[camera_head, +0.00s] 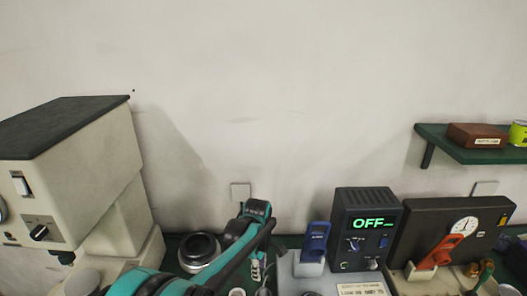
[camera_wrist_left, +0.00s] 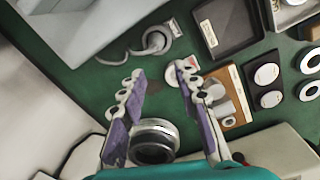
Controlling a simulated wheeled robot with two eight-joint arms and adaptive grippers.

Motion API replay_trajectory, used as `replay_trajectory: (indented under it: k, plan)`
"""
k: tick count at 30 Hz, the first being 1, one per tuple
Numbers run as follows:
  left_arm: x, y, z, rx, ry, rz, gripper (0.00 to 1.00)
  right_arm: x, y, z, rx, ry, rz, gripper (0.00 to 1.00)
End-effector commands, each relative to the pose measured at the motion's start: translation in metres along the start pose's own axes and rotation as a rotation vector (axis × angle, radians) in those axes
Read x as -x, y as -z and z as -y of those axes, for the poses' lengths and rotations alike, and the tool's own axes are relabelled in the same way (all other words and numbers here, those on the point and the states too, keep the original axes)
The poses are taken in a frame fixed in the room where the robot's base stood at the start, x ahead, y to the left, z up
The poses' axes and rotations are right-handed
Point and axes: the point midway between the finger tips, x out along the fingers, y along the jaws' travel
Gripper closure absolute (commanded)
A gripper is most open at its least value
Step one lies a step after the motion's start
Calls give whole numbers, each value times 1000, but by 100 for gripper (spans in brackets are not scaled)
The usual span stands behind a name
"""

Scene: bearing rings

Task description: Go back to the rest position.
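My left arm, teal and black, comes in from the lower left of the head view. My left gripper (camera_head: 257,268) hangs over the bench, partly cut off by the bottom edge. In the left wrist view the left gripper (camera_wrist_left: 160,82) is open, with two purple-padded fingers well apart and nothing held between them. A dark ring with a silver rim (camera_wrist_left: 153,142) lies on the bench near the finger bases in that view. It seems to be the black ring (camera_head: 199,250) left of the gripper in the head view. My right gripper is not seen.
A large beige machine (camera_head: 95,165) stands at the left. A black box reading OFF (camera_head: 367,228), a blue device (camera_head: 315,240) and a dark gauge panel (camera_head: 450,228) stand right of the gripper. A green shelf (camera_head: 460,150) juts from the wall. Trays (camera_wrist_left: 228,25) and rings (camera_wrist_left: 266,74) crowd the green bench.

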Motion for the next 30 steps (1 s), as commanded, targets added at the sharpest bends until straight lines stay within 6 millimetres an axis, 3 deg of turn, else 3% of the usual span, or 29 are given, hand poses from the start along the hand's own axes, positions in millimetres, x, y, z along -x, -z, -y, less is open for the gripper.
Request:
replay_trajectory:
  k: [6,13,21,25,30]
  plan:
    - [55,32,59,-263,-124,-36,68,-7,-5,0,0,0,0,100]
    - [88,56,135,-578,-249,-139,68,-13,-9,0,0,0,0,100]
    - [86,70,225,-935,-337,-333,68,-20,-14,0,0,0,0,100]
    - [75,73,255,-1070,-350,-425,68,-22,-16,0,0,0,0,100]
    - [64,74,274,-1171,-350,-499,68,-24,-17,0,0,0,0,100]
